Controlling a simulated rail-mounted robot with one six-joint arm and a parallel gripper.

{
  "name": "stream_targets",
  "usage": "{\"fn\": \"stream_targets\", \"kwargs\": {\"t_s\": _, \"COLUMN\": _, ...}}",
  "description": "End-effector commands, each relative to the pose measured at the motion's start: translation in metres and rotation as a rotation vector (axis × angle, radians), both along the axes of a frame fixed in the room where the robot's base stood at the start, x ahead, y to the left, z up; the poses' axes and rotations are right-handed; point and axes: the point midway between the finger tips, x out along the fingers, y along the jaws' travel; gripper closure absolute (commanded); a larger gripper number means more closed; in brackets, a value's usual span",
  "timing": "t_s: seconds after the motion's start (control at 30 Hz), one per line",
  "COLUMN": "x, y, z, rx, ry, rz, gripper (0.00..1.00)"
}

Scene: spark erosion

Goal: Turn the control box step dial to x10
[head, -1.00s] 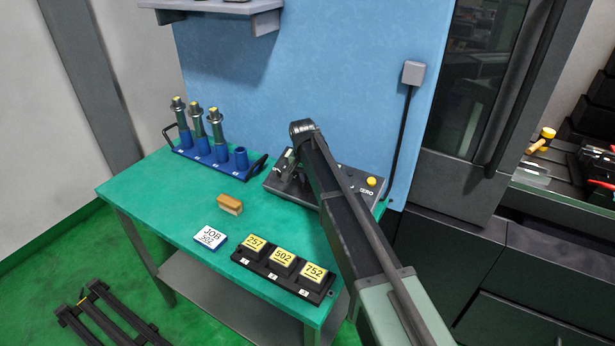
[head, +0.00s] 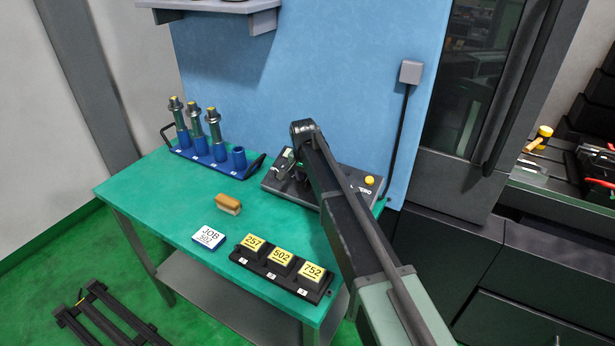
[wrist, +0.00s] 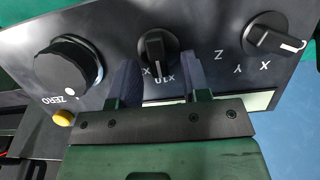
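The dark control box (head: 350,183) stands at the back right of the green table, partly hidden by my arm. In the wrist view its panel (wrist: 215,40) fills the top. The step dial (wrist: 158,48) is a black knob in the middle, with step labels just below it. A finger partly covers the labels, and I cannot tell the exact setting. My gripper (wrist: 160,72) is open, one finger on either side of the step dial, with nothing clearly gripped. In the head view my gripper is mostly hidden behind my arm.
A large ZERO dial (wrist: 68,66) and yellow button (wrist: 62,118) lie left of the step dial, an axis dial (wrist: 277,38) right. On the table are a blue rack (head: 212,164), a brush (head: 228,205), a JOB card (head: 208,238) and a black block tray (head: 285,272).

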Motion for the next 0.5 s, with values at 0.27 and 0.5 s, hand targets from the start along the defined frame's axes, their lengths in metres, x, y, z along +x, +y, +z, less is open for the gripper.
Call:
{"fn": "stream_targets", "kwargs": {"t_s": 0.27, "x": 0.0, "y": 0.0, "z": 0.002, "rx": 0.0, "ry": -0.001, "rz": 0.0, "gripper": 0.57}}
{"fn": "stream_targets", "kwargs": {"t_s": 0.5, "x": -0.004, "y": 0.002, "z": 0.043, "rx": 0.0, "ry": -0.001, "rz": 0.0, "gripper": 0.57}}
